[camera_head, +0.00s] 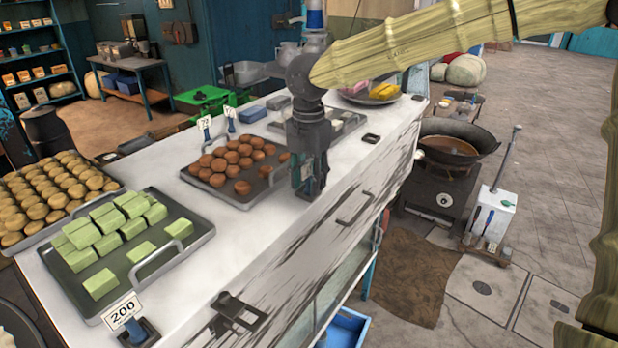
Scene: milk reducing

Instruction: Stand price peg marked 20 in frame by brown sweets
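Brown round sweets (232,160) lie piled on a grey tray (262,191) on the white counter. My gripper (309,192) points down at the tray's right end, by the counter's front edge. Its fingers are small and dark, so I cannot tell whether they are open or hold anything. A white price peg (204,122) stands behind the brown sweets, and a second peg (230,112) stands beside it; their numbers are too small to read surely. A peg reading 200 (122,311) stands at the near left by the green sweets. No peg clearly reads 20.
Green blocks (108,235) sit on a near tray, with yellow-brown sweets (55,190) on another at left. A dark metal bracket (238,312) is at the counter's near edge. A small dark frame (372,138) lies right of my gripper. A wok (450,142) stands beyond the counter.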

